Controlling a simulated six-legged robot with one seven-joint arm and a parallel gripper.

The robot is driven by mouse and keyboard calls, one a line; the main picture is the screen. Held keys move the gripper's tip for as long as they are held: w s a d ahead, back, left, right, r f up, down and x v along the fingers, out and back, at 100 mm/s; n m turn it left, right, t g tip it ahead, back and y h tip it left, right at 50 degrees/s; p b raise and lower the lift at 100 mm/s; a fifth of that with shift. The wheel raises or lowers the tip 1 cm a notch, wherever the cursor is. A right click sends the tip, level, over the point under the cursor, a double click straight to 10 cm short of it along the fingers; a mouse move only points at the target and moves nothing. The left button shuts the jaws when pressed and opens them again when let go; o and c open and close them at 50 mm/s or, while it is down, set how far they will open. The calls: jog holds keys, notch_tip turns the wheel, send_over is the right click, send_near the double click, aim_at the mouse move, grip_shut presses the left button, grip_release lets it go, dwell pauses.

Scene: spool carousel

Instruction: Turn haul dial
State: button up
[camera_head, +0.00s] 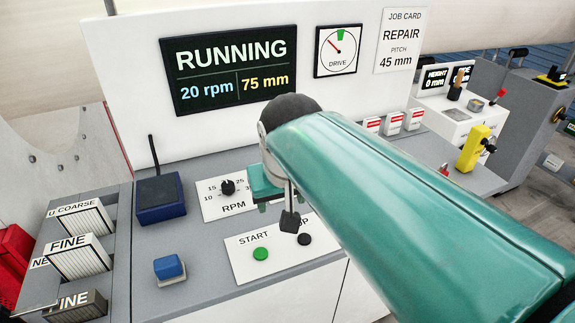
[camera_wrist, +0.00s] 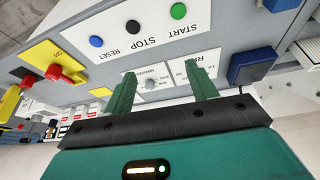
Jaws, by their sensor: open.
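A small grey dial (camera_wrist: 152,86) sits on a white plate in the wrist view, between my two fingers in the picture; its label is too small to read surely. My gripper (camera_wrist: 160,82) is open, with nothing between the fingers, and appears apart from the dial. In the head view my gripper (camera_head: 268,190) hangs above the panel just right of the RPM dial (camera_head: 228,187), and my arm hides the panel beyond it. The display (camera_head: 230,70) reads RUNNING, 20 rpm, 75 mm. The job card (camera_head: 402,38) reads REPAIR, pitch 45 mm.
A green START button (camera_head: 260,254) and a black button (camera_head: 304,239) lie in front of my gripper. A dark blue box (camera_head: 160,197) with an upright rod stands left. A red knob (camera_wrist: 55,72) on yellow shows in the wrist view.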

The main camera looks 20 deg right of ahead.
jog(key=w+d+r+m+g, duration=0.1)
jog(key=w+d, duration=0.1)
jog(key=w, duration=0.6)
jog(key=w+d+r+m+g, duration=0.1)
jog(key=w+d+r+g, duration=0.1)
jog(key=w, duration=0.6)
jog(key=w+d+f+m+g, duration=0.1)
jog(key=w+d+f+m, duration=0.3)
jog(key=w+d, duration=0.55)
jog(key=shift+n+y, duration=0.4)
jog(key=f, duration=0.4)
jog(key=w+a+f, duration=0.1)
jog(key=f, duration=0.9)
jog(key=shift+w+a+f, duration=0.2)
jog(key=shift+f, duration=0.05)
jog(key=shift+c, duration=0.3)
jog(key=c, duration=0.9)
